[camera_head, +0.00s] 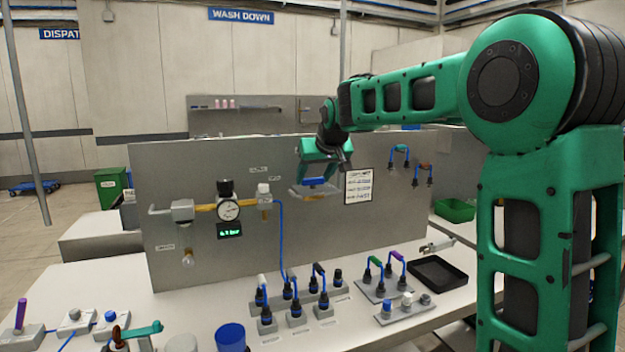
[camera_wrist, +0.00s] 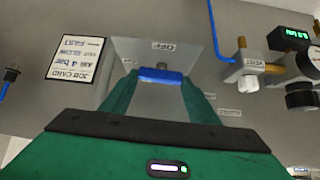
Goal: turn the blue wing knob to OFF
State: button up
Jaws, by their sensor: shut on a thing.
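The blue wing knob (camera_wrist: 160,75) sits on a metal plate (camera_wrist: 185,50) on the upright grey panel. In the wrist view, which looks upside down, its wing lies nearly level, just below the plate's OFF label (camera_wrist: 163,46). My green gripper (camera_wrist: 161,84) is shut on the knob, one finger at each end of the wing. In the head view, my gripper (camera_head: 318,178) reaches the panel and the knob (camera_head: 316,182) shows as a small blue strip between the fingers. A second small label on the plate is too small to read.
A job card (camera_head: 358,186) hangs right of the knob. A gauge (camera_head: 228,210), brass pipe and blue hose are on the panel's left. The bench below holds several hose couplings (camera_head: 295,305), a black tray (camera_head: 438,276) and a blue cup (camera_head: 231,336). The panel around the knob is mostly bare.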

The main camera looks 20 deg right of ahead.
jog(key=m+h, duration=0.1)
jog(key=m, duration=0.1)
jog(key=a+m+h, duration=0.1)
jog(key=h, duration=0.1)
jog(key=shift+w+m+g, duration=0.1)
jog(key=shift+m+g, duration=0.3)
jog(key=m+h, duration=0.1)
jog(key=m+g+h, duration=0.1)
jog(key=m, duration=0.1)
jog(key=shift+w+a+m, duration=0.15)
jog(key=shift+w+m, duration=0.05)
jog(key=shift+m, duration=0.1)
jog(key=m+g+h, duration=0.1)
jog(key=m, duration=0.1)
jog(key=m+g+h, duration=0.1)
jog(key=shift+w+a+m+g, duration=0.1)
jog(key=shift+w+m+g, duration=0.05)
jog(key=shift+m+g, duration=0.2)
jog(key=shift+w+r+m+g+h, duration=0.1)
jog(key=shift+m+g+h, duration=0.2)
jog(key=shift+m+g, duration=0.45)
jog(key=shift+w+r+m+g+h, duration=0.1)
jog(key=shift+m+g+h, duration=0.25)
jog(key=shift+m, duration=0.55)
jog(key=shift+m+g, duration=0.55)
jog(key=shift+m, duration=0.05)
jog(key=shift+o, duration=0.3)
jog(key=o, duration=1)
jog(key=shift+f, duration=0.1)
